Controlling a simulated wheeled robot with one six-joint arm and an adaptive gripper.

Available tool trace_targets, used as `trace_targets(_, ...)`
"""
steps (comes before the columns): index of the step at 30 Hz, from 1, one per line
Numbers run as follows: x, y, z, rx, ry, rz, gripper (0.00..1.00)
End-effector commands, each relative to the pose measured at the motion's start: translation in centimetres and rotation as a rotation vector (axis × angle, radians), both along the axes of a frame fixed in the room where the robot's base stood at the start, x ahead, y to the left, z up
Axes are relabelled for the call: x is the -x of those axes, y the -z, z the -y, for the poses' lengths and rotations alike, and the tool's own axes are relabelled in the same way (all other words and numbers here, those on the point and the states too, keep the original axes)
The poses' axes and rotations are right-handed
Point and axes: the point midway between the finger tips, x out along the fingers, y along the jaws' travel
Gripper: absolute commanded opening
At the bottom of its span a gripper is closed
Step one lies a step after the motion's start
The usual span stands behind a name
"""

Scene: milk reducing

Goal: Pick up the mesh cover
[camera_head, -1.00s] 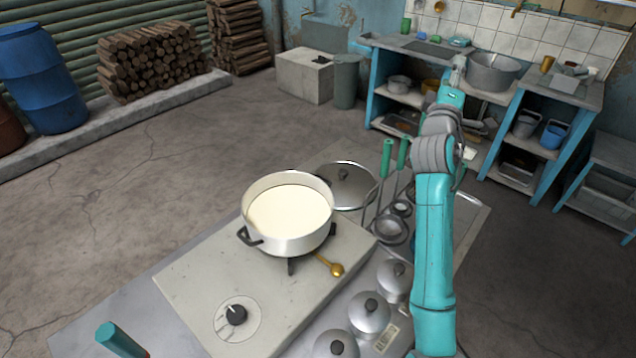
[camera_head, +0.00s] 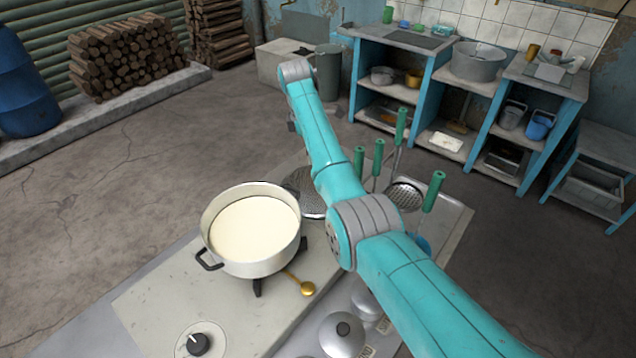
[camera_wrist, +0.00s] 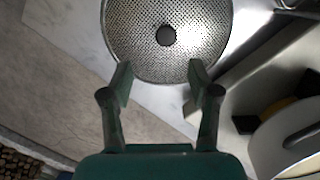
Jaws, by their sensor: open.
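The mesh cover is a round perforated metal disc with a dark knob. In the wrist view the mesh cover (camera_wrist: 190,30) lies at the top, its far edge cut off. In the head view the mesh cover (camera_head: 306,192) is behind the pot, partly hidden by my arm. My gripper (camera_wrist: 160,68) is open and empty. Its fingertips overlap the cover's near edge in the wrist view, with the knob beyond them, centred between the fingers. The height between them cannot be told. My gripper is mostly hidden behind my arm in the head view.
Several green-handled tools (camera_head: 401,125) stand upright right of my arm. Metal lidded containers (camera_head: 341,335) stand at the front. A blue shelf unit (camera_head: 440,75) is behind.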

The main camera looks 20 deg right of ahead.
Motion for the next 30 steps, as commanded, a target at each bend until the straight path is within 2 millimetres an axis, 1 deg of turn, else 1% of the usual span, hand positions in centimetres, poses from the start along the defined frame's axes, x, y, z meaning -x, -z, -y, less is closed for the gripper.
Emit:
trace_targets(5,0.6,1.0,-0.2,-0.006,-0.008,-0.041,0.61)
trace_targets(13,0.7,4.8,0.4,-0.006,-0.006,-0.038,0.61)
trace_targets(15,0.7,5.4,0.5,-0.006,-0.006,-0.037,0.61)
trace_targets(20,0.7,6.3,0.7,-0.006,-0.007,-0.036,0.61)
trace_targets(30,1.0,10.4,1.5,-0.006,-0.006,-0.037,0.61)
